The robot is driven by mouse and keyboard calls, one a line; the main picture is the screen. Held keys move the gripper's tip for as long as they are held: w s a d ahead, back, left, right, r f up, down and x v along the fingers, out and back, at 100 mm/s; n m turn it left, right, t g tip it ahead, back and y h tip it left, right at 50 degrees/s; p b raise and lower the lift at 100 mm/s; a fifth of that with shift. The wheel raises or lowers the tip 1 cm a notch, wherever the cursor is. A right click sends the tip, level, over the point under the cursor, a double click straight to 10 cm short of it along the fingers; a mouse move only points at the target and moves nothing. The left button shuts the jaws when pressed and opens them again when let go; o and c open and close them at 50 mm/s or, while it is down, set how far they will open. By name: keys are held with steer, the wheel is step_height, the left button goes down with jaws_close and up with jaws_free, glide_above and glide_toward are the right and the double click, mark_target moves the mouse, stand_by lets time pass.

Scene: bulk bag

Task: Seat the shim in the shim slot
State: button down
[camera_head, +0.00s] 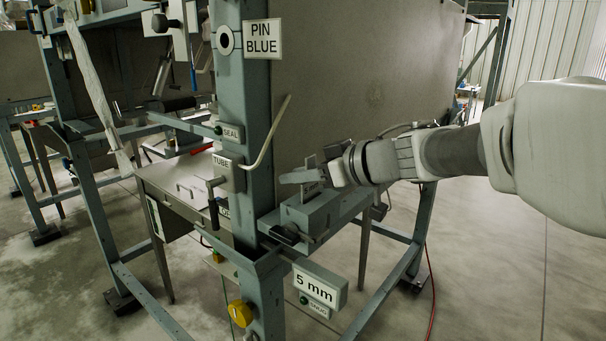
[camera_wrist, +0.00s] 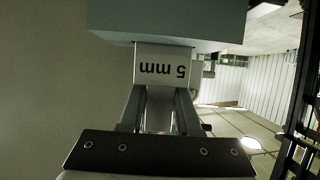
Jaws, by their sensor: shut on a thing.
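The shim is a pale plate marked "5 mm" (camera_wrist: 163,62); in the head view it shows small (camera_head: 313,186), standing over the grey-blue slot block (camera_head: 322,212). My gripper (camera_head: 300,177) comes in from the right and is shut on the shim. In the wrist view my gripper (camera_wrist: 162,95) has a finger at each side of the plate, and the lettering is upside down. The block (camera_wrist: 165,20) fills the top of that view and meets the shim's far edge. The slot itself is hidden, so I cannot tell how deep the shim is in it.
A blue-grey post (camera_head: 258,130) with a "PIN BLUE" sign (camera_head: 263,39) stands left of the block. A large grey panel (camera_head: 370,90) is behind. A "5 mm" sign (camera_head: 320,285) and a yellow knob (camera_head: 240,313) are below. A bent pale rod (camera_head: 268,140) is near the post.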

steer(key=shift+f, duration=0.35)
steer(key=shift+f, duration=0.2)
steer(key=c, duration=0.6)
jaws_free()
steer(key=shift+r, duration=0.1)
